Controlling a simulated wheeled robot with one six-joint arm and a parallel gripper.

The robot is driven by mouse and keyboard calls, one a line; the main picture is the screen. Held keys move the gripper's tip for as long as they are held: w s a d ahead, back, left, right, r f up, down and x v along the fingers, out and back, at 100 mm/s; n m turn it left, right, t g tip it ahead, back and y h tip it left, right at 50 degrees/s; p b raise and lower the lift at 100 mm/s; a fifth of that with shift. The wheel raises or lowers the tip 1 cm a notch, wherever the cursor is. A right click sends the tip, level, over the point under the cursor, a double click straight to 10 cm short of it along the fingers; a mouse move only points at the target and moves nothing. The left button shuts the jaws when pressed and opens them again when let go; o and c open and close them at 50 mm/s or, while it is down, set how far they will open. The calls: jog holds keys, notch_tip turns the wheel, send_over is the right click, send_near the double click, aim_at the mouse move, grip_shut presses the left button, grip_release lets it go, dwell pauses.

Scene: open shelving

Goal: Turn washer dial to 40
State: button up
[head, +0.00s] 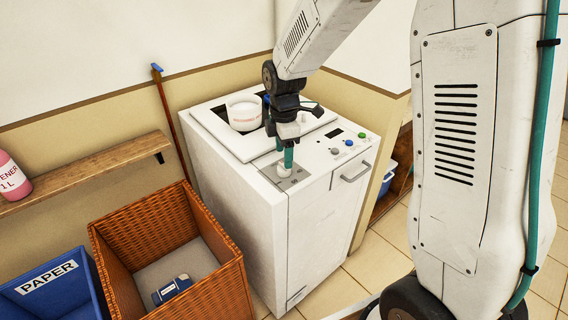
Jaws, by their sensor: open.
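The white washer (237,205) stands against the wall. A pale round dial (283,171) sits on a grey plate (297,180) at the front left of its top. My gripper (286,160) points down right over the dial, with green fingers at or just above it. The gripper is open. Whether the fingers touch the dial cannot be told, and the dial's markings and pointer are too small or hidden to read.
A dark display (334,133) and several coloured buttons (349,143) lie right of my gripper. A white round container (244,112) is at the washer's top. A wicker basket (231,268) and blue PAPER bin (78,302) stand left. A wooden shelf (90,178) is on the wall.

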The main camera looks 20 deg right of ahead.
aim_at(282, 172)
jog(key=shift+f, duration=2.25)
jog(key=c, duration=1)
jog(key=shift+m, duration=0.3)
